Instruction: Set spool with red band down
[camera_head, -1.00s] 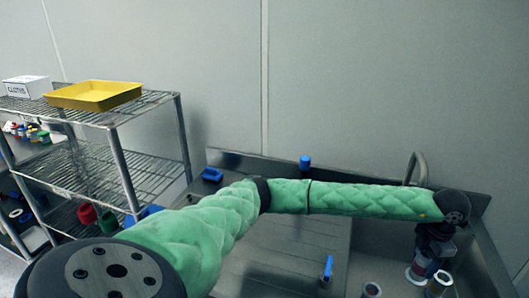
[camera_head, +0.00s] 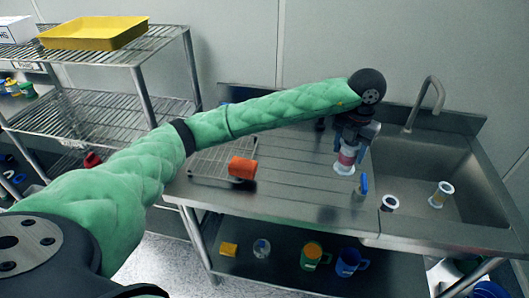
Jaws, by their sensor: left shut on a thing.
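The spool with a red band (camera_head: 347,158) has clear or white flanges and a pinkish-red middle. It is upright, below my left gripper (camera_head: 352,141), over the drainboard left of the sink. My left gripper points down and is shut on the spool's upper part, which the fingers partly hide. I cannot tell whether the spool's lower flange touches the steel. My right gripper is out of view.
A blue upright object (camera_head: 364,185) stands close to the spool's right. One spool (camera_head: 390,203) is near the sink edge, another (camera_head: 441,194) at the sink (camera_head: 420,165). An orange cylinder (camera_head: 242,168) lies by a wire rack (camera_head: 208,162). Drainboard (camera_head: 290,195) in front is bare.

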